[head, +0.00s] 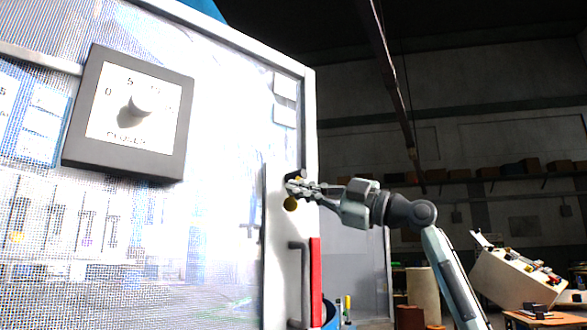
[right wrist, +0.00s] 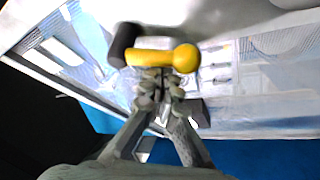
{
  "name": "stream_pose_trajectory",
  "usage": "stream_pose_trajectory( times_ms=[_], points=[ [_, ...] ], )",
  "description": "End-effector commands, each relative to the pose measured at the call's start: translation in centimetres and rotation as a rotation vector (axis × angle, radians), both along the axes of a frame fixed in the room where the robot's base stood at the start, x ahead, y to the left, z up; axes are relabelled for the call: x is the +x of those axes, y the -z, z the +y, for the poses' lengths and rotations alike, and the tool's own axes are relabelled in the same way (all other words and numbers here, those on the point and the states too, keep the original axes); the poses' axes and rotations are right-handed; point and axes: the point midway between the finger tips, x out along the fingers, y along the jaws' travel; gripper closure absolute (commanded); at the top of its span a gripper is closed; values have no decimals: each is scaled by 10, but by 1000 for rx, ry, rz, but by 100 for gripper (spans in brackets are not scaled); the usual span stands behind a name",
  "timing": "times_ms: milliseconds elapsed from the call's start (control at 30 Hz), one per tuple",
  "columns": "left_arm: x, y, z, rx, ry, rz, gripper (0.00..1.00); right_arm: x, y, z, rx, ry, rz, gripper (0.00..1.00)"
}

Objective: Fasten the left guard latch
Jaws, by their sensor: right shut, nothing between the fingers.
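A guard latch with a yellow lever and round yellow knob (right wrist: 186,58) lies across the right wrist view, joined to a dark block (right wrist: 124,44) at its left. My right gripper (head: 295,187) is shut with nothing held. In the right wrist view its fingertips (right wrist: 159,80) are right at the lever's near side; whether they touch it I cannot tell. The fingers hide part of the latch in the head view. My left gripper is not in view.
A dark pull handle (head: 293,283) and a red strip (head: 315,280) are below the latch. A dial box (head: 130,115) is at the upper left. A tilted pale console (head: 515,277) stands at the far right.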

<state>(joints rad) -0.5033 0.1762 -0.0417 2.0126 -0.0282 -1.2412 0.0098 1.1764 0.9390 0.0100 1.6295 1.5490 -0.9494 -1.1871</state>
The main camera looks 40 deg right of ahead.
Motion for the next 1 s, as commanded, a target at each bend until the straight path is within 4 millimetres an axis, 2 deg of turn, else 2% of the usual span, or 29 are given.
stream_pose_trajectory(
  times_ms=[167, 1000],
  points=[
    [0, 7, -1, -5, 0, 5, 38, 1, 3, -7, -141, 1, -11, 100],
    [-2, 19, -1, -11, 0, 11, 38, 3, 8, -19, -134, 5, -11, 100]
  ],
)
